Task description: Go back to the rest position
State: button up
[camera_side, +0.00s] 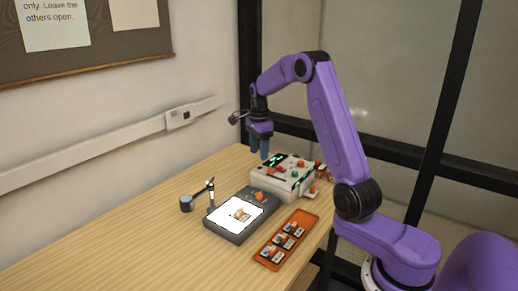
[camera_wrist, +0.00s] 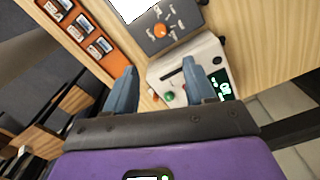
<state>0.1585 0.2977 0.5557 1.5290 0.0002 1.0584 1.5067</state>
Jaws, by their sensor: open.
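My gripper (camera_side: 260,153) hangs fingers down above the far end of the table, over the back left side of a white device. In the wrist view, the two blue-grey fingers of my gripper (camera_wrist: 163,80) are spread apart. Nothing shows between them except the white device (camera_wrist: 207,52) below. The fingers look clear of the device, though the exact gap is hard to tell. My purple arm is bent, with its elbow raised high.
The white device (camera_side: 299,186) has orange and green knobs and a green display. In front are a lit pad (camera_side: 222,222) bearing a small item and an orange tray (camera_side: 266,258) of small framed pieces. A small stand (camera_side: 187,203) is at left. The table's left front is clear.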

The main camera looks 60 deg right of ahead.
jog(key=shift+r, duration=0.15)
jog(key=s+a+r+n, duration=0.2)
jog(key=s+a+n, duration=0.3)
jog(key=a+n, duration=0.55)
jog(key=s+a+r+n, duration=0.2)
jog(key=s+a+n, duration=0.4)
jog(key=a, duration=0.7)
jog(key=s+a+f+n, duration=0.1)
jog(key=s+n, duration=0.8)
jog(key=s, duration=0.3)
jog(key=s+a+n, duration=0.1)
jog(key=s+n, duration=0.8)
jog(key=s, duration=0.3)
jog(key=shift+a+f, duration=0.25)
jog(key=shift+f, duration=0.15)
jog(key=shift+w+n, duration=0.1)
jog(key=shift+n, duration=0.15)
